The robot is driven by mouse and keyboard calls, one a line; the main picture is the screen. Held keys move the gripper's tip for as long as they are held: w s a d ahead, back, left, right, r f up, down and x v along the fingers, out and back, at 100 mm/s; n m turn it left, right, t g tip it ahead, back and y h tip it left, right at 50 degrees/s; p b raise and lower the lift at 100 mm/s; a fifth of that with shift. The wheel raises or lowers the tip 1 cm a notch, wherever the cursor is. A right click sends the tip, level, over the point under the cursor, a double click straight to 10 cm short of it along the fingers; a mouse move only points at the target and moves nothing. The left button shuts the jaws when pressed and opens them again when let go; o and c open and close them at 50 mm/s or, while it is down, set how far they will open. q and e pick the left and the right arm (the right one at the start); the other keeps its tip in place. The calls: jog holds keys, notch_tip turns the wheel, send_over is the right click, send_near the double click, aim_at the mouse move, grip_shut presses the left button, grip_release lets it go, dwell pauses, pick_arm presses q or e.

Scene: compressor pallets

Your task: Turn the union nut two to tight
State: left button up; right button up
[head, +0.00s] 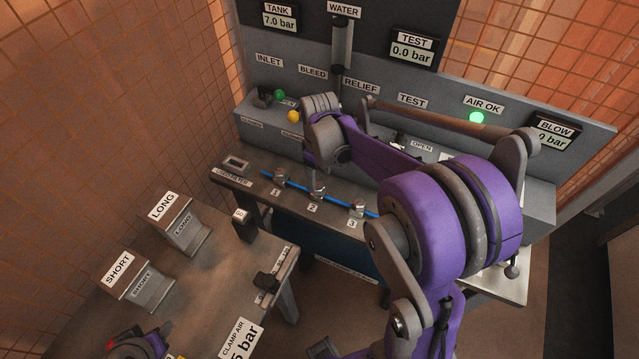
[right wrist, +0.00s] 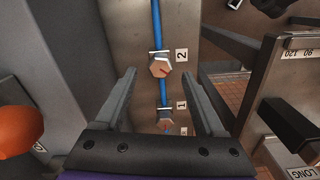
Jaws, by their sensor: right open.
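Union nut two (head: 318,193) sits on the blue pipe (head: 296,187) above the label 2. In the right wrist view it is a hex nut (right wrist: 160,67) with a red mark on its face. My right gripper (head: 312,168) is over the bench near nuts one and two, partly hidden by its own wrist. In the right wrist view its two fingers (right wrist: 160,88) are apart and empty. Nut two lies just beyond the fingertips, and nut one (right wrist: 166,122) shows lower between the fingers. Nut three (head: 357,207) is farther right.
The back panel carries valves with a green knob (head: 279,94) and a yellow knob (head: 293,116), close to my right wrist. The side table at left holds the LONG bin (head: 181,232) and SHORT bin (head: 150,290). The AIR OK lamp (head: 477,117) glows green.

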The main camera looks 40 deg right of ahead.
aim_at(319, 187)
jog(key=shift+f, duration=2.05)
grip_shut()
